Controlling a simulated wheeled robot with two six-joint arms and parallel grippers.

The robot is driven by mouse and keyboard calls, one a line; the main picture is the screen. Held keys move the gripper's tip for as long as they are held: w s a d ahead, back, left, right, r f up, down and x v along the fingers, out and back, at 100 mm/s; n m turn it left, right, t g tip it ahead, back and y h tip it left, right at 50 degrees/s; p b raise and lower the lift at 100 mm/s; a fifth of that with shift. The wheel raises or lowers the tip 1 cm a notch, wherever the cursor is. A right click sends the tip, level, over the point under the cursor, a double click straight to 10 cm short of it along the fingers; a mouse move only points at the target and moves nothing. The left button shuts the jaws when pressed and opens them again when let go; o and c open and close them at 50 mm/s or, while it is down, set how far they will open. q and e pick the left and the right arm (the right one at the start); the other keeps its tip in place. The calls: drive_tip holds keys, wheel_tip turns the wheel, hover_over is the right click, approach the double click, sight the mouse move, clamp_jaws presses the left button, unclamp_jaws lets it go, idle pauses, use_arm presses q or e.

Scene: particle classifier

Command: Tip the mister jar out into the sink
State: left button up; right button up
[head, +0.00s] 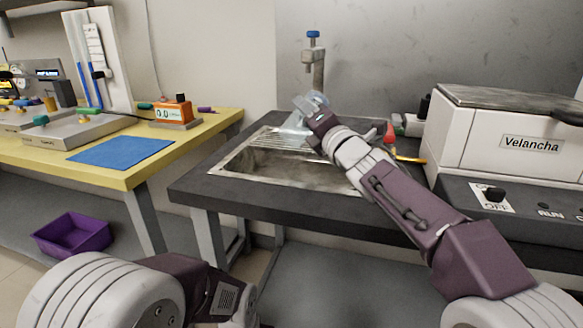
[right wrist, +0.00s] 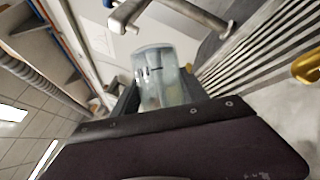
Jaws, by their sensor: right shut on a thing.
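The mister jar (right wrist: 162,75) is a clear, pale container held between the fingers of my right gripper (right wrist: 160,100). In the head view, my right gripper (head: 308,112) is shut on the jar (head: 295,124) above the back of the sink. The jar looks tilted there, and the gripper partly hides it. Its contents are too unclear to tell. The sink (head: 285,163) is a metal basin set in a dark bench, with ribbed draining strips at its back. My left arm shows at the lower left, but its gripper is out of view.
A tap (head: 314,62) with a blue knob stands just behind the jar. A white Velancha machine (head: 530,143) is on the right. A yellow table (head: 115,180) with a blue mat (head: 122,152) and an orange device (head: 173,110) is on the left. A purple bin (head: 73,235) sits below it.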

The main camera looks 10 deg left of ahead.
drive_tip(key=shift+s+a+r+n+b, duration=0.15)
drive_tip(key=shift+s+n+b, duration=0.1)
drive_tip(key=shift+n+b, duration=0.4)
idle(0.8)
